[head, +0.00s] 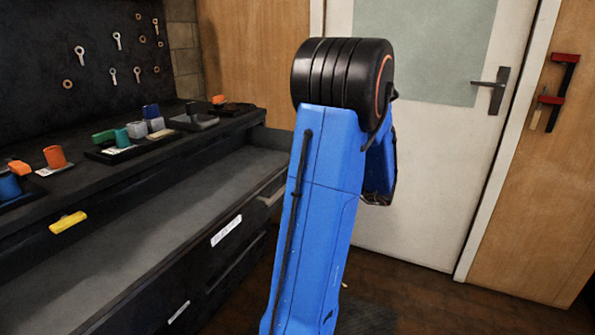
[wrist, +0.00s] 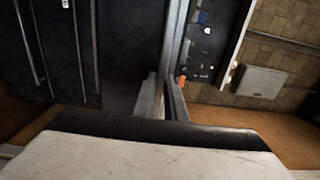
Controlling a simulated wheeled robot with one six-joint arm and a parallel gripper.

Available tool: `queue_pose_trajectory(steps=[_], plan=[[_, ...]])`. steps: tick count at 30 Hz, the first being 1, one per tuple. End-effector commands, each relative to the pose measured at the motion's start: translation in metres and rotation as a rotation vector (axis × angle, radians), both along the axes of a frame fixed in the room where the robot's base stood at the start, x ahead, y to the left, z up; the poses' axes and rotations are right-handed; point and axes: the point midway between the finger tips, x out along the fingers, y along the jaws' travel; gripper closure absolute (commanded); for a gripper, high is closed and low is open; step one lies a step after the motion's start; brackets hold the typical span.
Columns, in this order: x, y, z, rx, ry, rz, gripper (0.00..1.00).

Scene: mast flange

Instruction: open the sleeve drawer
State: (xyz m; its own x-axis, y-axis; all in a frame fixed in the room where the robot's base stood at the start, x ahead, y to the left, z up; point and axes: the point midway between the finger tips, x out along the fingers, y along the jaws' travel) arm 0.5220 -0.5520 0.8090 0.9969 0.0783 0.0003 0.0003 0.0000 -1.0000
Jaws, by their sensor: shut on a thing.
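A dark drawer unit (head: 208,262) runs along the left under the bench in the head view, with white labels (head: 226,230) on its fronts. I cannot read which label marks the sleeve drawer. In the wrist view the dark fronts (wrist: 115,45) fill the left side, with thin bar handles (wrist: 77,50). My gripper (wrist: 163,98) is at a long pale bar (wrist: 176,40) beside these fronts. Its fingers are close together, shut on what looks like a drawer handle; the contact is mostly hidden. In the head view my own blue arm hides the gripper.
The bench top (head: 90,180) holds several coloured cups and blocks and a yellow piece (head: 68,222) at its edge. A pegboard (head: 85,50) hangs behind. A white door (head: 430,170) stands at the back. Open floor (head: 430,300) lies to the right.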

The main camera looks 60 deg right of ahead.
Motion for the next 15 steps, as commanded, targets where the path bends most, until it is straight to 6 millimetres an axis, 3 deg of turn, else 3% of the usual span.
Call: queue_pose_trajectory(steps=[9,10,12,15], plan=[[-0.0003,0.0003,-0.0012,0.002,0.002,0.001,1.0],[-0.0003,0.0003,-0.0012,0.002,0.002,0.001,0.84],[-0.0003,0.0002,-0.0011,0.002,0.002,0.001,0.7],[-0.0002,0.0001,-0.0007,0.001,0.001,0.001,0.7]])
